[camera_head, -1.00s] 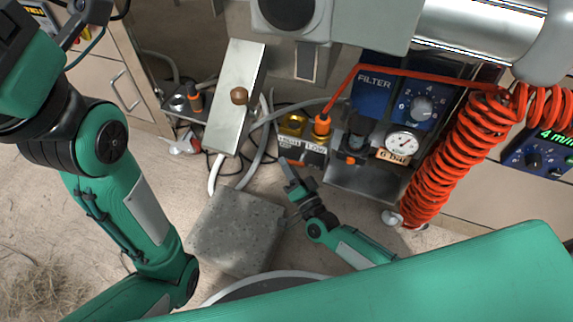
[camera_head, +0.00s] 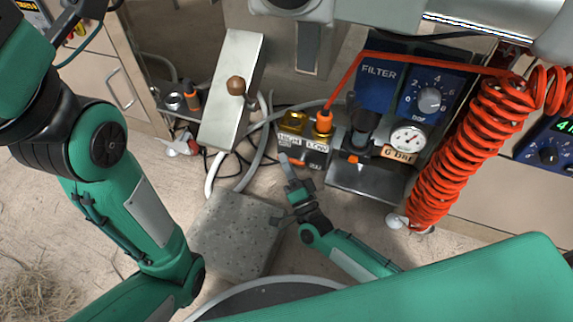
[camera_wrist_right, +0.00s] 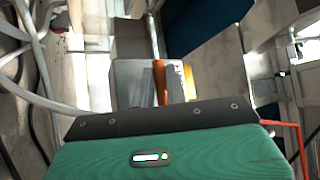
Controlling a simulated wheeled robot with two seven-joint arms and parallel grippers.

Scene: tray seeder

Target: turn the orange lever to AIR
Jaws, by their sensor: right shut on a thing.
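My right gripper (camera_head: 290,172) reaches up from the lower right to the front of the small valve block (camera_head: 313,158) below the brass fittings. It is shut on the orange lever. In the right wrist view the lever (camera_wrist_right: 160,82) shows as an upright orange strip between the pale grey fingers. In the head view the fingers hide most of the lever, and I cannot read an AIR mark or tell which position it points to. My left arm stands at the left; its gripper is not clearly in view.
Brass fittings (camera_head: 322,134) stand behind the lever, one with an orange hose plug (camera_head: 323,117). The filter with its gauge (camera_head: 408,139) and a coiled orange hose (camera_head: 455,150) are to the right. A tilted metal plate with a brown knob (camera_head: 236,86) and a stone slab (camera_head: 235,235) are to the left.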

